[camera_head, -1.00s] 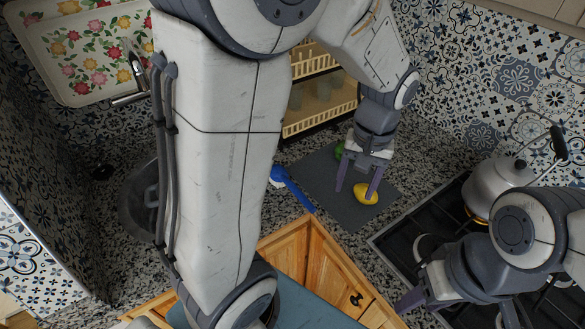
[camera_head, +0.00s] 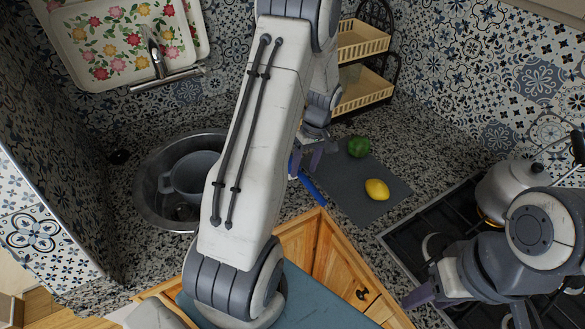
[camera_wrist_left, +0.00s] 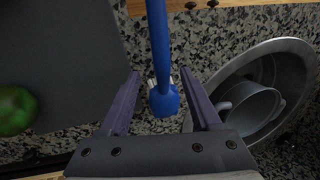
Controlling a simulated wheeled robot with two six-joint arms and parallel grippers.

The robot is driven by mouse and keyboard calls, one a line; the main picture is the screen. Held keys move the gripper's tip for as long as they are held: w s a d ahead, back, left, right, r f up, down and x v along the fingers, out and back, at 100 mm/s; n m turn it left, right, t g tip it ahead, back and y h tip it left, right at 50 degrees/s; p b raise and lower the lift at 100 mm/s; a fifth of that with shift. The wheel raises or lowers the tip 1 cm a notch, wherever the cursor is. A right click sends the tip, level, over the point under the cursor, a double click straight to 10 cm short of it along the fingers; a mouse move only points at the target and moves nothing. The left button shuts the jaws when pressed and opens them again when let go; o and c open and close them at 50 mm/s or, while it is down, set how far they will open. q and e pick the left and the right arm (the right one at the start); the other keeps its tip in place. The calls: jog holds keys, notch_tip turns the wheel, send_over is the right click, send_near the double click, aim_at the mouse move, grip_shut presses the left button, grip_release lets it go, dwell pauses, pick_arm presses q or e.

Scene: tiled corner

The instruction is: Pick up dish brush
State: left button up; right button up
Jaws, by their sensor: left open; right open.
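The dish brush is blue, with a long handle and a head with pale bristles. In the head view, part of its handle (camera_head: 314,190) shows on the counter beside the dark mat; my left arm hides the rest. In the left wrist view, the brush (camera_wrist_left: 162,90) lies with its head between my left fingers and its handle running to the top edge. My left gripper (camera_head: 306,166) is open over the brush, with space on both sides of it. My right gripper (camera_head: 468,306) is open and empty at the lower right, by the stove.
A dark mat (camera_head: 350,195) holds a yellow lemon (camera_head: 377,189) and a green fruit (camera_head: 358,147). A sink (camera_head: 150,205) with a grey pot (camera_head: 190,178) is left of my arm. A two-tier rack (camera_head: 362,90) stands behind; a kettle (camera_head: 508,190) is on the stove.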

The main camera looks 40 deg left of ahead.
aim_at(303, 174)
pick_arm(q)
jog(key=shift+s+f+p, duration=0.25)
jog(key=shift+f, duration=0.7)
jog(key=shift+s+f+p, duration=0.25)
jog(key=shift+f, duration=0.7)
grip_shut()
jog(key=shift+r, duration=0.1)
jog(key=shift+a+r, duration=0.1)
jog(key=shift+r, duration=0.35)
jog(key=r+b, duration=0.1)
jog(key=d+r+b, duration=0.1)
jog(key=r, duration=0.1)
jog(key=shift+d+r, duration=0.15)
jog(key=shift+r, duration=0.15)
jog(key=d+r+b, duration=0.2)
jog(key=d+r, duration=0.4)
jog(key=d, duration=0.4)
jog(key=shift+s+d+r, duration=0.2)
jog(key=shift+s, duration=0.15)
